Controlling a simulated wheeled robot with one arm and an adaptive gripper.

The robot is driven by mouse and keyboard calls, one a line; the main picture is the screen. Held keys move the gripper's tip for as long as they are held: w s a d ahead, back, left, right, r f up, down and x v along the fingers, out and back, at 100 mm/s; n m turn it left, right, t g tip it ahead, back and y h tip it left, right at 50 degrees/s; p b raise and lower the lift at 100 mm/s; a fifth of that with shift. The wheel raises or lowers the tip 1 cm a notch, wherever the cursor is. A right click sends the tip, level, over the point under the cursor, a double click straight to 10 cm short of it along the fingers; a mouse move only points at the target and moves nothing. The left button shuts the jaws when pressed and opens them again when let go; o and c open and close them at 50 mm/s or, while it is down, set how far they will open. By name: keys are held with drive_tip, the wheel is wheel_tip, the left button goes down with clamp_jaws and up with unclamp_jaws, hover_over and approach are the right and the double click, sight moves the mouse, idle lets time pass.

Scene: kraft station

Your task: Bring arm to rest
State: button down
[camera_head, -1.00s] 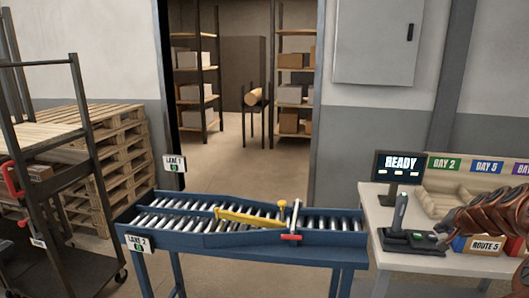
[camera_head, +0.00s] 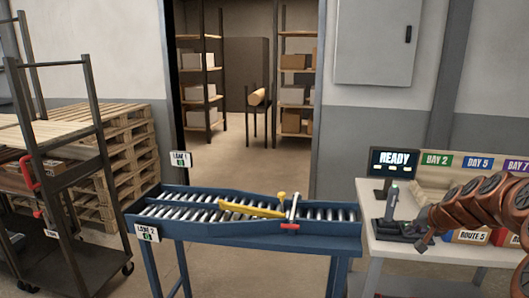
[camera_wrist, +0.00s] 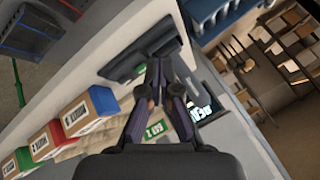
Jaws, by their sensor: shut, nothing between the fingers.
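My brown, segmented arm enters at the right of the head view, with my gripper (camera_head: 423,245) at its end near the front of the white desk (camera_head: 385,255). In the wrist view my gripper (camera_wrist: 154,72) points over the desk, its dark fingers shut and empty. A dark handheld device stands upright in its black dock (camera_head: 398,230), just left of my gripper in the head view. The dock (camera_wrist: 130,68) also shows beyond the fingertips in the wrist view.
A monitor (camera_head: 394,162) reading READY stands behind the dock. A blue roller conveyor (camera_head: 255,232) with a yellow diverter (camera_head: 250,210) is left of the desk. A cart (camera_head: 85,255) stands far left.

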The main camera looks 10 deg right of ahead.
drive_tip(key=s+a+r+n+g+y, duration=0.15)
drive_tip(key=s+a, duration=0.25)
drive_tip(key=a, duration=0.5)
drive_tip(key=s+a+n+g+p, duration=0.1)
drive_tip(key=s+a+n, duration=0.25)
drive_tip(key=a, duration=0.45)
drive_tip(key=s+a+n+g+y, duration=0.1)
drive_tip(key=s+a+g, duration=0.1)
drive_tip(key=s+a, duration=0.5)
drive_tip(key=s+a+f+n+g+h, duration=0.1)
drive_tip(key=s+a, duration=0.3)
drive_tip(key=s, duration=0.8)
drive_tip(key=s+a+f+n+g+h+p, duration=0.1)
drive_tip(key=s+a+g, duration=0.3)
drive_tip(key=s, duration=0.8)
drive_tip(key=shift+s+a+f+n, duration=0.25)
drive_tip(key=shift+s+a+n, duration=0.15)
drive_tip(key=shift+n, duration=0.3)
drive_tip(key=shift+w+g, duration=0.1)
drive_tip(key=shift+g, duration=0.15)
